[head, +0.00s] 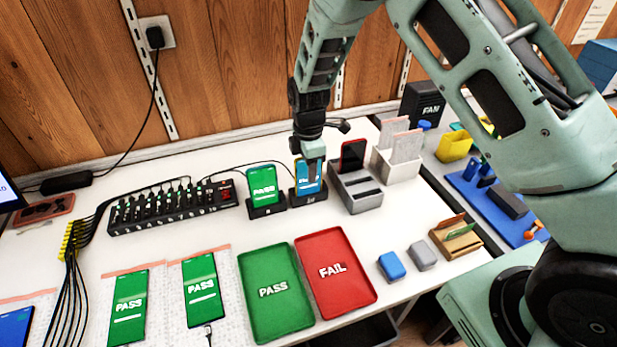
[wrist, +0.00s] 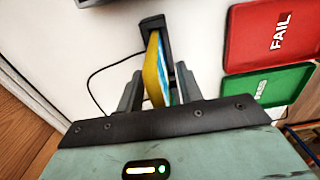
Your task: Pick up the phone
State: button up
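A phone (head: 308,178) with a blue screen and a yellow case stands upright in a black dock (head: 309,194) at the back of the table. My gripper (head: 313,155) points down over the top of this phone and hides part of it. In the wrist view, the phone (wrist: 158,72) shows edge-on between my two fingers, with the dock beyond it. The fingers are apart, one on each side of the phone, and look open; contact is not clear. Another phone (head: 262,184) with a green PASS screen stands in the dock just to the left.
A grey holder (head: 358,197) with a red-edged dark phone and a white bin (head: 391,168) stand close right. Green PASS (head: 271,318) and red FAIL (head: 352,302) trays lie in front. A cabled hub (head: 172,210) lies left. Bare table separates docks and trays.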

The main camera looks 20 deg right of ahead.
grip_shut()
jog(key=shift+r, duration=0.15)
